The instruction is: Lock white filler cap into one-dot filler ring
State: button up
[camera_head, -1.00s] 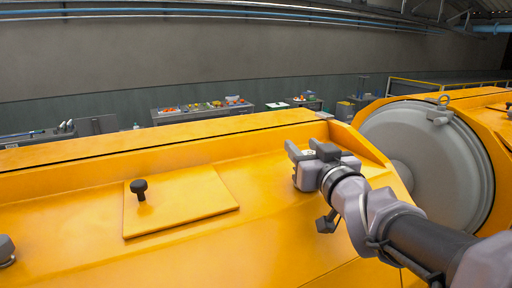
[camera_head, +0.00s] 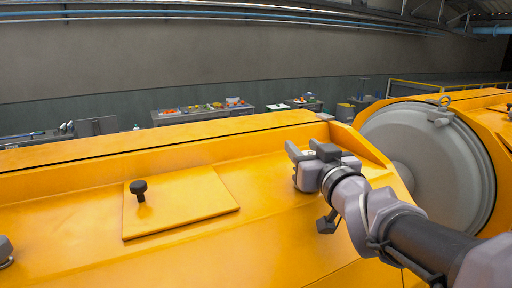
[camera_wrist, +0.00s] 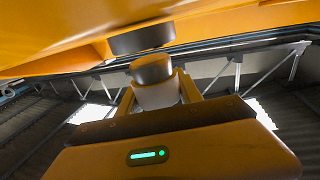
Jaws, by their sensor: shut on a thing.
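My gripper (camera_head: 309,152) is over the orange housing, right of centre in the head view, with its fingers towards the back left. In the wrist view my gripper (camera_wrist: 155,90) is shut on a white cap (camera_wrist: 158,95) with a dark grey round end (camera_wrist: 150,68). A dark grey round fitting (camera_wrist: 140,40), possibly the filler ring, sits on the orange surface just beyond the cap. The cap's dark end appears apart from it, with a narrow gap. No dot marks are legible.
The orange housing (camera_head: 280,235) fills the foreground, with a raised plate (camera_head: 185,210) bearing a black knob (camera_head: 139,188) at left. A large grey round cover (camera_head: 430,160) stands at right. Tables with coloured items (camera_head: 205,110) are far behind.

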jog(key=shift+f+b, duration=1.2)
jog(key=shift+b, duration=0.1)
jog(key=o, duration=0.5)
grip_shut()
